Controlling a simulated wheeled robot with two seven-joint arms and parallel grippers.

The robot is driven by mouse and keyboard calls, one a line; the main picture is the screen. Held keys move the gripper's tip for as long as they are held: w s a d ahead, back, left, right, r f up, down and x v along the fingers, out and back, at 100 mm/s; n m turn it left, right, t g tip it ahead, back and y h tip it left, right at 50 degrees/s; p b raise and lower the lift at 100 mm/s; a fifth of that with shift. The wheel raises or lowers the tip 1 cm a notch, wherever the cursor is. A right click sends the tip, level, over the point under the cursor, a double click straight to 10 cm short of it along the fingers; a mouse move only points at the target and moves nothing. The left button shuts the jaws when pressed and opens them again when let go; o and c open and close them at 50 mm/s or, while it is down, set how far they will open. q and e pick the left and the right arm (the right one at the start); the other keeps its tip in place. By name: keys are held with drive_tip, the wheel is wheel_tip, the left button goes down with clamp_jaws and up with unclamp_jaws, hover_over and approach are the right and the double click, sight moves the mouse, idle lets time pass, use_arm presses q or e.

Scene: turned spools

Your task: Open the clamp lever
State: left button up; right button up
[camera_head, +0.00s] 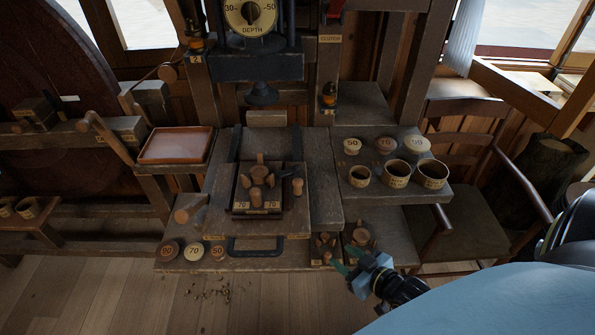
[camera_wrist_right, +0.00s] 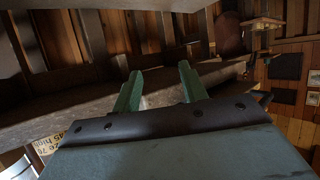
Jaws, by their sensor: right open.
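No lever carries a readable clamp label, so I cannot tell for sure which one is the clamp lever. A wooden handle with a round end (camera_head: 185,215) sticks out at the left front of the bench. Another knobbed lever (camera_head: 168,73) is at the upper left, beside the press. My right gripper (camera_head: 345,261) is at the bench's front right, near the small spool holders, apart from both handles. In the right wrist view its two green fingers (camera_wrist_right: 158,88) stand apart with nothing between them. My left gripper is not in view.
A dark tray with turned spools (camera_head: 240,211) sits on the bench under the press (camera_head: 263,92). Numbered discs (camera_head: 385,145) and cups (camera_head: 397,173) stand at the right. A reddish empty tray (camera_head: 176,146) is at the left. A chair (camera_head: 470,205) stands right of the bench.

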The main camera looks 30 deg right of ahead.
sight(302, 185)
wheel_tip(302, 185, up, 16)
drive_tip(key=w+a+r+t+y+p, duration=0.1)
drive_tip(key=w+t+y+p, duration=0.1)
drive_tip(key=w+t+y, duration=0.15)
drive_tip(key=shift+n+t+h, duration=0.25)
drive_tip(key=shift+n, duration=0.25)
drive_tip(key=x, duration=1.2)
drive_tip(key=shift+w+a+f, duration=0.2)
drive_tip(key=shift+w+f, duration=0.05)
drive_tip(key=shift+f, duration=0.05)
drive_tip(key=shift+c, duration=0.2)
clamp_jaws()
